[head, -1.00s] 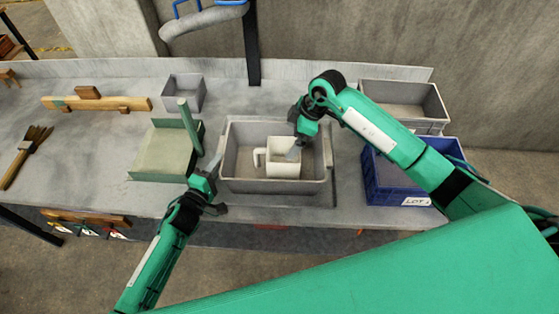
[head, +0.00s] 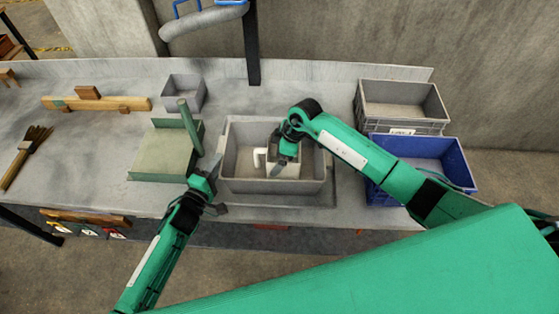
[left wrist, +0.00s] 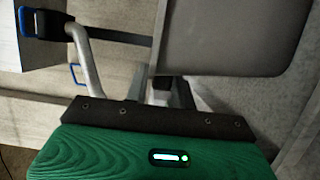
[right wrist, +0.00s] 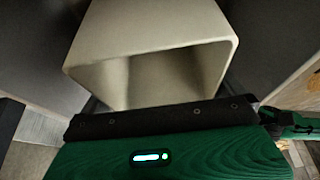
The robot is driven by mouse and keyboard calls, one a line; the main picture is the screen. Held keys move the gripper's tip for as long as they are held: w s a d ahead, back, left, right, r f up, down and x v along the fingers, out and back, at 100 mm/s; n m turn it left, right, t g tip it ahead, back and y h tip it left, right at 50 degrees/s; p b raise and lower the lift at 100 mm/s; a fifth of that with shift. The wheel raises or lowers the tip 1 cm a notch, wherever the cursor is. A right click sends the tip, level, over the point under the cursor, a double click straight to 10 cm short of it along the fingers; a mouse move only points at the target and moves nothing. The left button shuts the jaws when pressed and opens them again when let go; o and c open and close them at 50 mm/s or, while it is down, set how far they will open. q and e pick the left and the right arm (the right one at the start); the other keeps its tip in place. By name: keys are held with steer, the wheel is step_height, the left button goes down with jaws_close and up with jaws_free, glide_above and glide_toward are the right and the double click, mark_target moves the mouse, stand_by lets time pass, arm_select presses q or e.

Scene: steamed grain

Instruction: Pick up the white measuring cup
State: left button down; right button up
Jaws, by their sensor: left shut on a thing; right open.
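The white measuring cup (head: 290,173) stands inside the grey bin (head: 240,187) on the bench, its handle pointing left. It is partly hidden by my right gripper (head: 279,164), which is open right over it. In the right wrist view, the cup's (right wrist: 150,28) wide square mouth fills the space just ahead of the open jaws. Whether the fingers touch it cannot be told. My left gripper (head: 213,193) is shut at the bin's left side and appears to hold its rim. The bin's wall (left wrist: 220,40) is close against the fingers in the left wrist view.
A green tray with a post (head: 160,160) stands left of the bin. A small grey box (head: 184,92) is behind it. A blue crate (head: 420,150) and another grey crate (head: 402,98) stand to the right. A brush (head: 25,155) lies far left.

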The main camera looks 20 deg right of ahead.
steer(key=c, duration=0.7)
arm_select(q)
steer(key=shift+f, duration=0.1)
steer(key=c, duration=1.1)
jaws_free()
arm_select(e)
step_height(320, 180, up, 10)
arm_select(q)
steer(key=v, duration=1.2)
